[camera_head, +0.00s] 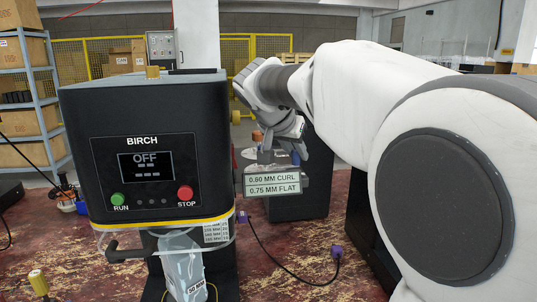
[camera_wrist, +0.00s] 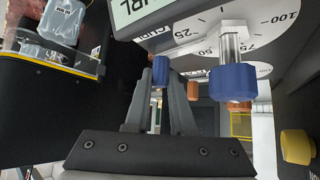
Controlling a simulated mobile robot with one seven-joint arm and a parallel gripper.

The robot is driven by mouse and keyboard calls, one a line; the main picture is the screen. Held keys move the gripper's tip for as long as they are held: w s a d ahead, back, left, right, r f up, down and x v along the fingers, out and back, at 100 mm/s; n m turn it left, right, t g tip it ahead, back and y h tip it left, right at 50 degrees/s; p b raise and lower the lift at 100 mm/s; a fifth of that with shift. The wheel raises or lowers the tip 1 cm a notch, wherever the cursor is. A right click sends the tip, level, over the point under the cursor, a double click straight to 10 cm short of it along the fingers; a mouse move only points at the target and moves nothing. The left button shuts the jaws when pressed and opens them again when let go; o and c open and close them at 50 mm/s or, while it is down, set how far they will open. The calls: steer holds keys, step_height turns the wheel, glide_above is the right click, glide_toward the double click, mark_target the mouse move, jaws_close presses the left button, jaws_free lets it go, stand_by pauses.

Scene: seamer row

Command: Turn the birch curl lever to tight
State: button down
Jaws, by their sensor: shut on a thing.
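The black BIRCH machine (camera_head: 145,150) stands at the left in the head view, its screen reading OFF. My gripper (camera_head: 275,155) is at its right side, behind a small sign (camera_head: 272,184) reading 0.60 MM CURL, 0.75 MM FLAT. In the wrist view my gripper (camera_wrist: 160,75) has its fingertips closed around a small blue knob (camera_wrist: 160,68), below dial lettering that appears to read CURL. Its stem and pointer are mostly hidden. A second, larger-looking blue knob (camera_wrist: 232,82) hangs on a metal stem from a white dial (camera_wrist: 205,30) marked 25 to 100.
A copper-coloured knob (camera_wrist: 193,90) is just right of the fingers, and a yellow knob (camera_wrist: 297,146) is at the far right. A clear guard and a pouch (camera_head: 183,265) are at the machine's front. A cable lies across the worn red tabletop (camera_head: 300,245).

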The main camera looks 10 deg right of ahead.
stand_by(0.3)
steer(key=c, duration=0.8)
jaws_free()
steer(key=shift+o, duration=0.2)
steer(key=p+v, duration=0.2)
steer(key=v, duration=1.5)
steer(key=shift+s, duration=0.15)
steer(key=shift+a+r, duration=0.1)
